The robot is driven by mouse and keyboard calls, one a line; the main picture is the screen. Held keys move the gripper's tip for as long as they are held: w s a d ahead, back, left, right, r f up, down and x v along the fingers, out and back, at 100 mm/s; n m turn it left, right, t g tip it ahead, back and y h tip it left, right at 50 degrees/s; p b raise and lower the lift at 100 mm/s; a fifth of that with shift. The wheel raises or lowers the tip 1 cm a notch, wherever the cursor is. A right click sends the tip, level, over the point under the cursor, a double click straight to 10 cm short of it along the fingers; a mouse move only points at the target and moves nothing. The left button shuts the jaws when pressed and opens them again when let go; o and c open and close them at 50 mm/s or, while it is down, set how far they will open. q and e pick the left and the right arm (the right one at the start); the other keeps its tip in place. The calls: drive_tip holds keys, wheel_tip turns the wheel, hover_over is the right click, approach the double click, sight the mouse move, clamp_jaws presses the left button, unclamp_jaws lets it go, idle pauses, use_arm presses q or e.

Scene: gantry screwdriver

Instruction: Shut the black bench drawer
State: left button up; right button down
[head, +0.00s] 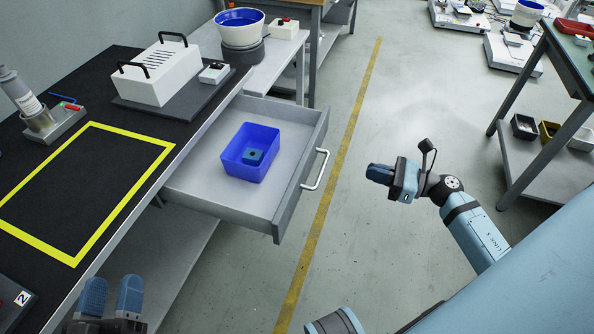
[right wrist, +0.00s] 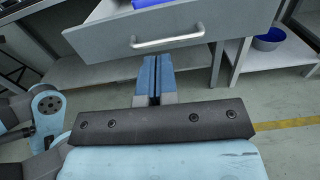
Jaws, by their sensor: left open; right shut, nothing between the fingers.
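The drawer (head: 185,185) is light grey and stands pulled out from the bench with the black top (head: 90,195). Its front carries a pale bar handle (head: 317,170). The drawer front (right wrist: 220,20) and the handle (right wrist: 167,41) also show in the right wrist view. My right gripper (head: 370,173) is shut and empty, to the right of the handle, with a gap between them. In the right wrist view its fingers (right wrist: 156,62) point toward the drawer front. My left gripper (head: 112,284) is open and empty, at the bottom left by the bench's edge.
A blue bin (head: 240,165) holding a small dark blue part stands inside the drawer. A white box with black handles (head: 160,75) and a yellow-taped square are on the bench top. The floor before the drawer is clear. A shelved table (head: 560,80) stands at right.

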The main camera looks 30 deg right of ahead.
sight(309, 156)
drive_tip(key=b+x, duration=0.1)
drive_tip(key=x, duration=1.2)
drive_tip(key=shift+f, duration=0.15)
drive_tip(key=shift+w+a+b, duration=0.3)
drive_tip(key=shift+a, duration=0.05)
use_arm(q)
drive_tip(key=shift+s+d+r+h, duration=0.1)
drive_tip(key=shift+d+r+h, duration=0.2)
drive_tip(key=shift+h, duration=0.2)
